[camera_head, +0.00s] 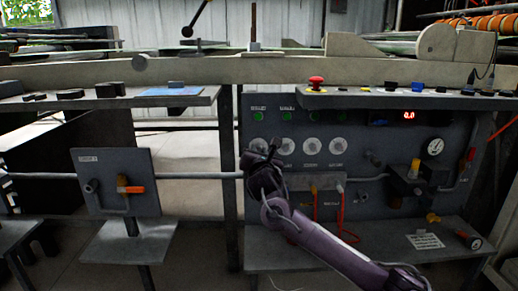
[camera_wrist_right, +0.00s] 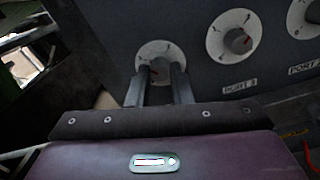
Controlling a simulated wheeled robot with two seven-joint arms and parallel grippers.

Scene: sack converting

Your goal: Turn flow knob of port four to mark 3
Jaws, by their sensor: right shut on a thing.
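The row of white round flow dials sits on the dark panel. In the right wrist view the leftmost dial (camera_wrist_right: 157,47) has its knob (camera_wrist_right: 154,69) between the two fingers of my right gripper (camera_wrist_right: 156,80). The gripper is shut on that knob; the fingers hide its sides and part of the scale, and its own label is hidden. A bit of red shows on the knob, but I cannot read its mark. The neighbouring dial (camera_wrist_right: 233,36) to the right is labelled PORT 3. In the head view my right gripper (camera_head: 259,150) is at the leftmost dial. My left gripper is not in view.
A red mushroom button (camera_head: 316,83) and small switches stand on the ledge above the dials. A gauge (camera_head: 435,146) and pipe fittings are at the right. A plate with an orange-handled valve (camera_head: 132,189) stands at the left.

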